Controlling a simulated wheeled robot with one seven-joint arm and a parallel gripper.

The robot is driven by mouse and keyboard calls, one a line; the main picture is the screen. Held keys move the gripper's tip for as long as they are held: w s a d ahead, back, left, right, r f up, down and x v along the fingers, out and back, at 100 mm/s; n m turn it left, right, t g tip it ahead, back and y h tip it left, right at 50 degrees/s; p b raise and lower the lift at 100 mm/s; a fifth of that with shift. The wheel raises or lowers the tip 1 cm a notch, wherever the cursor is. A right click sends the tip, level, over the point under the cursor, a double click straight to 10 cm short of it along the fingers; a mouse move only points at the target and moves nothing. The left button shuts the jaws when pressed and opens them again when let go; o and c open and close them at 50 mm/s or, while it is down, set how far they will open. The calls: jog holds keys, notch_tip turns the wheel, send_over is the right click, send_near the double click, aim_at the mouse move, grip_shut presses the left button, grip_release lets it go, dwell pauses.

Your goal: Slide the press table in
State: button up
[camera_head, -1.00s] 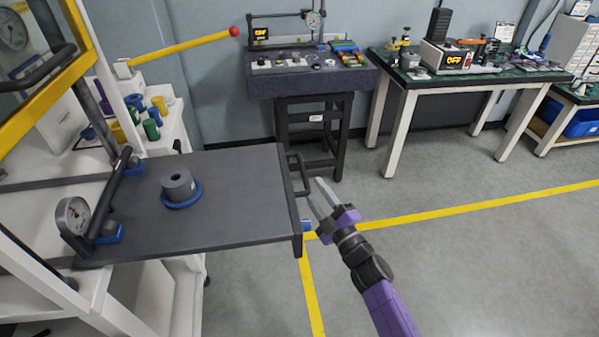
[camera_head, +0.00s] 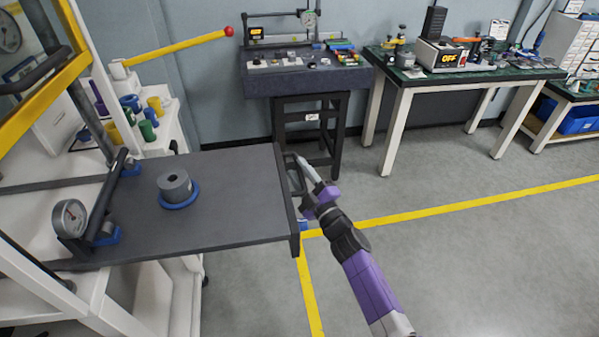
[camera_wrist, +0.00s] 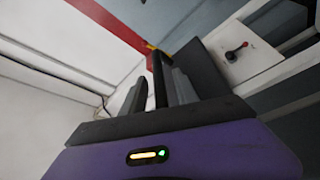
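The press table (camera_head: 235,225) is a dark grey plate standing out to the right from the white press frame. A grey ring-shaped part on a blue base (camera_head: 176,188) rests on it. A dark bar handle (camera_head: 291,178) is on its right edge. My gripper (camera_head: 301,168) is at this handle, reaching in from the lower right, and partly hides it. In the wrist view, the dark handle bar (camera_wrist: 157,78) shows between my two fingers, which stand apart on either side of it. Whether they touch the bar is hard to tell.
A yellow lever with a red knob (camera_head: 185,48) rises over the press at the back. A dark bench (camera_head: 258,85) and a green-topped table (camera_head: 395,75) stand behind. The floor to the right is clear.

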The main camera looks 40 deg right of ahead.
jog(key=shift+c, duration=0.5)
grip_shut()
dwell(0.8)
